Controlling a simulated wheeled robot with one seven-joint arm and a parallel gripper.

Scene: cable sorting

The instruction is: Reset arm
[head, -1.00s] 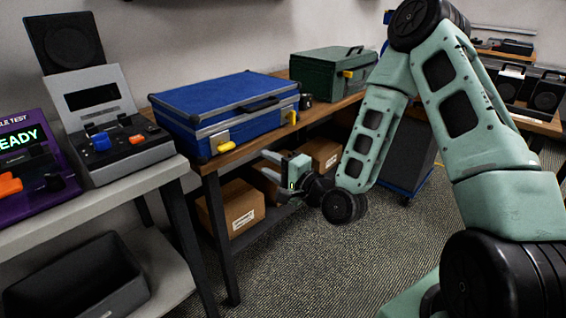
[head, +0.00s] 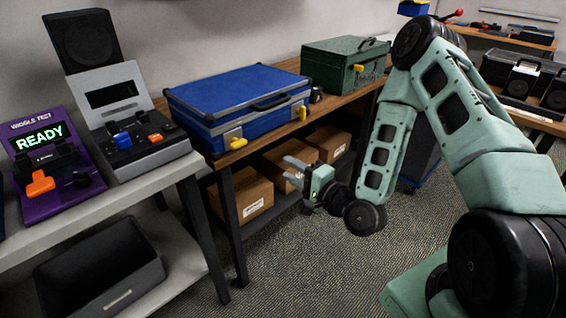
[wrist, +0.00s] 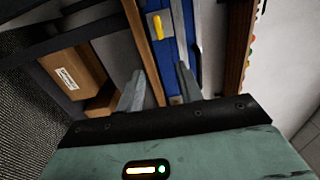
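My arm (head: 393,150) is mint green with black joints and hangs folded in front of the wooden bench in the head view. My gripper (head: 287,167) is at bench-shelf height, in front of the cartons and below the blue case. It also shows in the wrist view (wrist: 158,88), where its two grey fingers stand apart with nothing between them. Beyond the fingers, the wrist view shows the bench edge and the blue case (wrist: 178,52) with a yellow latch.
The blue case (head: 240,100) and a green case (head: 345,65) stand on the wooden bench (head: 262,146). Cartons (head: 240,193) sit on its lower shelf. A purple tester (head: 55,170) reading READY and a grey device (head: 140,140) are at left. Carpet in front is clear.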

